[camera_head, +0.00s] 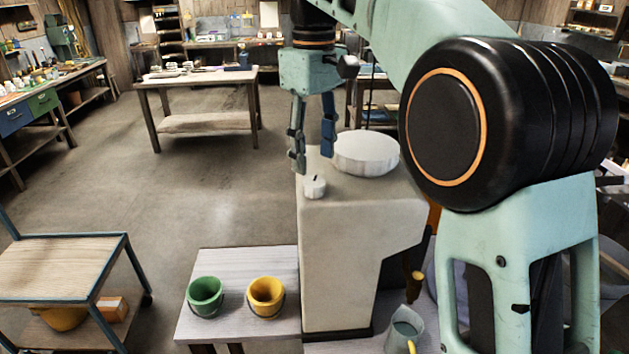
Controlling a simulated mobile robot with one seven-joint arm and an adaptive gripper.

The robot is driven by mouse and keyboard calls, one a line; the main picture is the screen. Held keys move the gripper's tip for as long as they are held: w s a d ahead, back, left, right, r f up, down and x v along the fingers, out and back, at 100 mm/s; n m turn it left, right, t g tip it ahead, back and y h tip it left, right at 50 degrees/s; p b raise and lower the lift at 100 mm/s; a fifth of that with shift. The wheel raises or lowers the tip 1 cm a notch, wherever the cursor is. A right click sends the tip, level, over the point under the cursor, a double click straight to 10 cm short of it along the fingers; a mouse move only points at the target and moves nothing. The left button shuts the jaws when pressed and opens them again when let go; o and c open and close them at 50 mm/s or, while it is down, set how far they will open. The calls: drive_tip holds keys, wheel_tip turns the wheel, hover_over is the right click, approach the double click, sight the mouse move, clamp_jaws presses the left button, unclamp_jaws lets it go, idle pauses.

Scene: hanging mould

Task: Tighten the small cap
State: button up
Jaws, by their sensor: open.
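The small cap (315,188) is a short white cylinder with a dark mark on top. It sits at the front left corner of the top of a tall pale block, the mould (345,250). A larger round white cap (366,153) lies behind it and to the right on the same top. My gripper (313,162) hangs pointing down just above and behind the small cap, with its two fingers apart. It is open and nothing shows between the fingers. Whether a fingertip touches the large cap cannot be told.
A low pale table (240,327) at the front holds a green bucket (206,298) and a yellow bucket (266,298). A grey jug (402,338) stands at the mould's lower right. A wooden cart (62,267) is at left. Open floor lies behind, before a workbench (197,78).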

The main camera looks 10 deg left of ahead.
sight(314, 181)
wheel_tip(314, 181, down, 6)
drive_tip(key=shift+r+b, duration=0.15)
drive_tip(key=shift+b, duration=0.15)
drive_tip(key=c, duration=1.1)
drive_tip(key=shift+c, duration=0.2)
